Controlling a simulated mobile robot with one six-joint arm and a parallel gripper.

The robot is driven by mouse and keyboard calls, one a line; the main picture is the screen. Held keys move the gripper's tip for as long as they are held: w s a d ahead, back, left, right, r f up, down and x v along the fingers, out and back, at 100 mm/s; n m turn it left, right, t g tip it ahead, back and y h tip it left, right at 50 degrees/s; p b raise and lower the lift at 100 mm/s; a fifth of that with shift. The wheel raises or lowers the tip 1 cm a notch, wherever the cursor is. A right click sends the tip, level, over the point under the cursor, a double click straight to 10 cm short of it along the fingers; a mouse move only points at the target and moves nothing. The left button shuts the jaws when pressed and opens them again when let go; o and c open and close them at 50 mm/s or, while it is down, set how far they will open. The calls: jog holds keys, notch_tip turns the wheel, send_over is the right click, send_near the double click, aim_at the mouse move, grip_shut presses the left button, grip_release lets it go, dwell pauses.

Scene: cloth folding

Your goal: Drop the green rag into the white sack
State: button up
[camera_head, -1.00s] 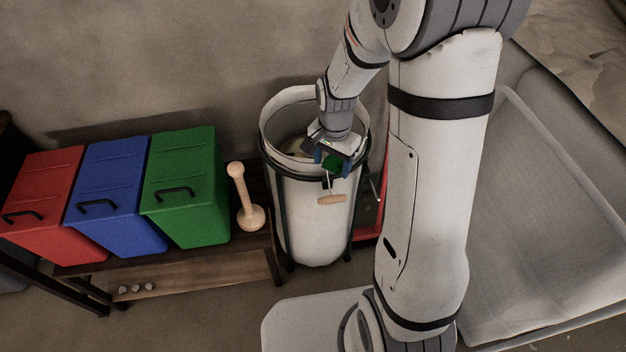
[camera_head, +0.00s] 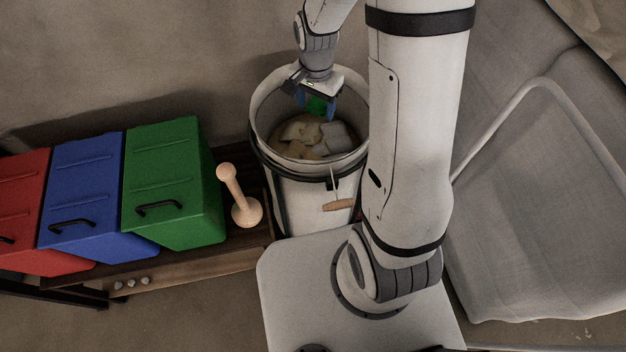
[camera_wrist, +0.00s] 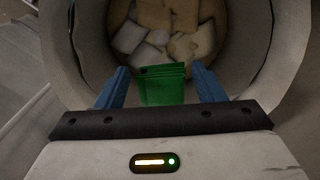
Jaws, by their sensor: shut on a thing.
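The white sack (camera_head: 285,201) hangs open in a round dark frame, with several pale and tan cloth pieces (camera_head: 305,140) inside. My gripper (camera_head: 318,108) is over the sack's mouth, toward its back. It is shut on the green rag (camera_head: 316,104), which also shows between the blue fingers in the wrist view (camera_wrist: 162,85). The rag looks folded and hangs above the sack's contents. The wrist view looks down into the sack, whose pale wall (camera_wrist: 265,75) surrounds the rag. The rag's exact height above the contents is hard to tell.
Red (camera_head: 22,190), blue (camera_head: 85,190) and green (camera_head: 172,180) lidded bins stand on a wooden bench at left, with a wooden pestle-like object (camera_head: 240,200) beside the sack. A wooden handle (camera_head: 338,205) hangs at the sack's front. A large grey fabric-covered piece (camera_head: 545,190) fills the right.

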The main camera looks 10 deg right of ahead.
aim_at(317, 114)
notch_tip(317, 114, down, 5)
jog(key=b, duration=0.3)
jog(key=shift+d, duration=0.15)
jog(key=o, duration=1)
jog(key=shift+o, duration=0.2)
jog(key=shift+r, duration=3.9)
jog(key=shift+r, duration=0.1)
